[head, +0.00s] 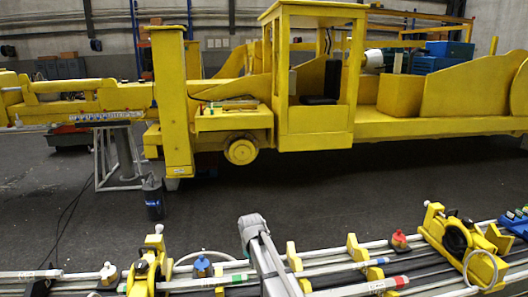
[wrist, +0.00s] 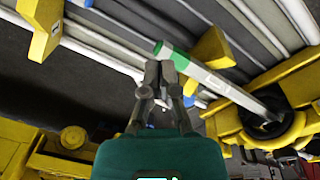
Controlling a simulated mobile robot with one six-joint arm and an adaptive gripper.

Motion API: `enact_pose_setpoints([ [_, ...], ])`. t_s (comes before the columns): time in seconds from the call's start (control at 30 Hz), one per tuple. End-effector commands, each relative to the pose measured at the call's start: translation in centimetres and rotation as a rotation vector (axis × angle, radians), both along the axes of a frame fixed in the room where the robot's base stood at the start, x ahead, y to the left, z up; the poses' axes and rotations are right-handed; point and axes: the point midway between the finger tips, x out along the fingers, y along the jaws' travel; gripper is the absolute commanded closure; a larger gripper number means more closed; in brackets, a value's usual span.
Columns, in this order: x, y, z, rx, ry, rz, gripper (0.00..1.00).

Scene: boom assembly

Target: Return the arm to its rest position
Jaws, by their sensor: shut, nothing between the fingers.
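My gripper (wrist: 160,70) shows in the wrist view, its dark fingertips together and nothing held between them. Its teal body fills the bottom middle of that view. The fingertips appear close to a pale tube with a green band (wrist: 172,56); I cannot tell whether they touch it. The tube's far end reaches a black ring in a yellow holder (wrist: 294,84).
In the head view, a rack of long pale tubes, yellow clamps (head: 450,238) and coloured-cap fittings (head: 399,240) fills the front edge. A large yellow machine (head: 312,137) stands behind. A dark bin (head: 153,198) stands on the floor. Dark floor (head: 330,195) between rack and machine is largely clear.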

Motion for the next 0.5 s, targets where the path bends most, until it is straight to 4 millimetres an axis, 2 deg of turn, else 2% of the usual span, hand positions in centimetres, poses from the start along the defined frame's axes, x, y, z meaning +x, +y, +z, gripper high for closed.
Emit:
enact_pose_setpoints([
  [0.03,-2.5,-2.7,-1.4,0.005,0.007,-0.060,1.00],
  [0.2,-8.3,-9.4,-3.6,0.022,0.032,-0.271,1.00],
  [0.4,-15.8,-15.9,-6.2,0.042,0.060,-0.519,1.00],
  [0.5,-19.0,-18.2,-7.2,0.049,0.072,-0.624,1.00],
])
